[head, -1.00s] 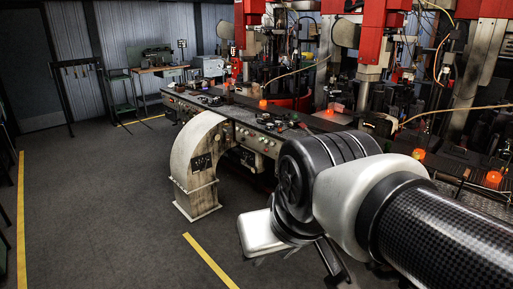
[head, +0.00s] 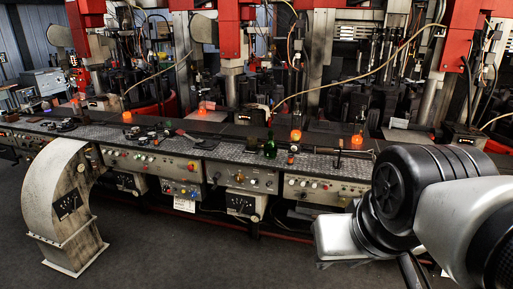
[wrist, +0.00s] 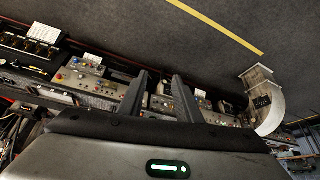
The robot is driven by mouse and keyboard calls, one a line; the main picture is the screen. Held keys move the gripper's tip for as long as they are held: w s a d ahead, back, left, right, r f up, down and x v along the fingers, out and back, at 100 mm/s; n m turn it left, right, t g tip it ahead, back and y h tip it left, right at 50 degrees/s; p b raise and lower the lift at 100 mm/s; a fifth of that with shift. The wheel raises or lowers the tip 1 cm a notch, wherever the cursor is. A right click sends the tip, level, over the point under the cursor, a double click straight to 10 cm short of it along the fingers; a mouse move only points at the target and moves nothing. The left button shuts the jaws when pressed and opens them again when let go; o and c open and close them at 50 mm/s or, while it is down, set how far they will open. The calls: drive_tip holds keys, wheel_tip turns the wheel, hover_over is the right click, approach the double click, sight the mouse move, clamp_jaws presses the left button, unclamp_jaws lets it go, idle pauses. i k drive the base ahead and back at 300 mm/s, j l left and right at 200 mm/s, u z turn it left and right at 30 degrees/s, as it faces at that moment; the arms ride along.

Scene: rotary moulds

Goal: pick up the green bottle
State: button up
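The green bottle (head: 270,145) stands upright on the metal top of the long control bench, near the middle of the head view. My gripper shows in the wrist view (wrist: 160,82) with two dark fingers set apart and nothing between them. In the head view my arm and hand are at the lower right, in front of the bench and well away from the bottle. I cannot make out the bottle in the wrist view.
The bench (head: 225,153) runs across the view with knobs and panels on its front. Several orange glowing objects stand on it, one small one (head: 291,158) just right of the bottle. Red and grey machines rise behind. A curved pale support (head: 62,205) stands at left; dark floor is free in front.

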sight(270, 147)
drive_tip(key=j, duration=0.35)
drive_tip(key=i+j, duration=0.1)
drive_tip(key=i, duration=0.6)
drive_tip(key=i+j, duration=0.15)
drive_tip(key=i, duration=0.6)
drive_tip(key=i+j, duration=0.1)
drive_tip(key=i, duration=0.6)
drive_tip(key=i+j, duration=0.15)
drive_tip(key=i, duration=0.55)
